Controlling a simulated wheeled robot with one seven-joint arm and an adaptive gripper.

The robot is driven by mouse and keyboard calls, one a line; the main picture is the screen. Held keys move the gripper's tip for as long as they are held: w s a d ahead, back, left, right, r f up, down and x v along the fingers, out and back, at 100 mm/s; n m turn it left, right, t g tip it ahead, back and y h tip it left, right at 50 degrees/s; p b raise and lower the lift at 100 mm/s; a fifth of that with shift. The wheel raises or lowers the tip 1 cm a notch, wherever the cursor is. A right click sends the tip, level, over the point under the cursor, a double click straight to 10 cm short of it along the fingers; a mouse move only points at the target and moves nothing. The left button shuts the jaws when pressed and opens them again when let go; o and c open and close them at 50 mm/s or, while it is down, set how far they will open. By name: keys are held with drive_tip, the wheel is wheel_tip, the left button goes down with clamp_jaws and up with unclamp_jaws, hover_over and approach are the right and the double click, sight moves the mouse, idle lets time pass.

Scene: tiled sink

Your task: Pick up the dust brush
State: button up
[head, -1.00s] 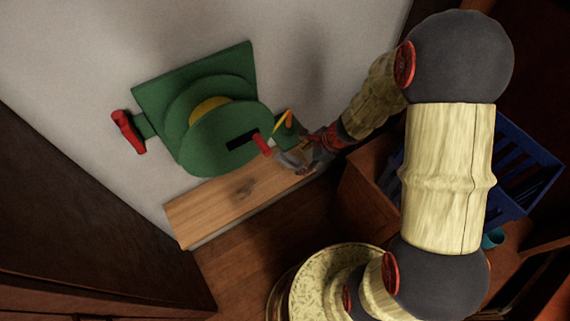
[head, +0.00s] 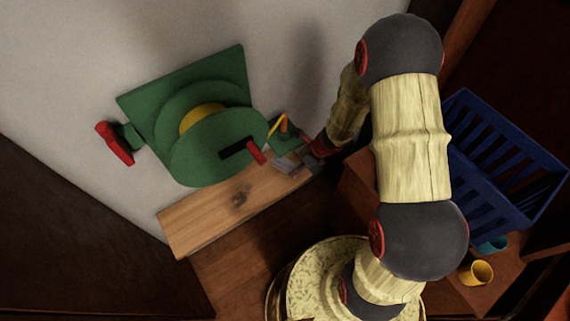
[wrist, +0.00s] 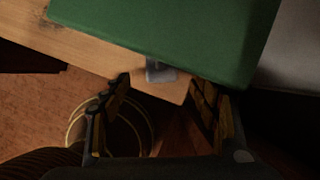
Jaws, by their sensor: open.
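I cannot make out a dust brush for certain in either view. A small green piece with a yellow-orange stick (head: 284,124) is beside the large green wheel device, close to my gripper. My gripper (head: 297,164) is over the right end of the wooden shelf, small and dark in the head view. In the wrist view my gripper (wrist: 158,86) is open, with its two fingers apart on either side of the shelf end. A small grey metal piece (wrist: 160,70) shows just beyond the fingertips, under the edge of a green block (wrist: 185,30). Nothing is held between the fingers.
The large green device (head: 190,150) with red handles is at the pale wall above the wooden shelf (head: 210,215). A blue crate (head: 520,150), a yellow cup (head: 476,272) and a teal cup (head: 493,244) are at the right. Brown floor (head: 235,285) lies below the shelf.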

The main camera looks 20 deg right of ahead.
sight(295, 166)
drive_tip(key=b+x, duration=0.3)
drive_tip(key=x, duration=0.3)
drive_tip(key=shift+s+d+f, duration=0.1)
drive_tip(key=shift+d+f, duration=0.05)
drive_tip(key=shift+f, duration=0.15)
drive_tip(key=shift+r, duration=0.1)
drive_tip(key=shift+c, duration=1.1)
drive_tip(key=c, duration=1.1)
drive_tip(key=shift+c, duration=0.7)
drive_tip(key=shift+r+p, duration=0.55)
drive_tip(key=shift+r, duration=0.25)
drive_tip(key=s+d, duration=0.2)
drive_tip(key=s, duration=0.6)
drive_tip(key=s+d, duration=0.3)
drive_tip(key=s, duration=0.6)
drive_tip(key=shift+s+d, duration=0.15)
drive_tip(key=shift+d, duration=0.15)
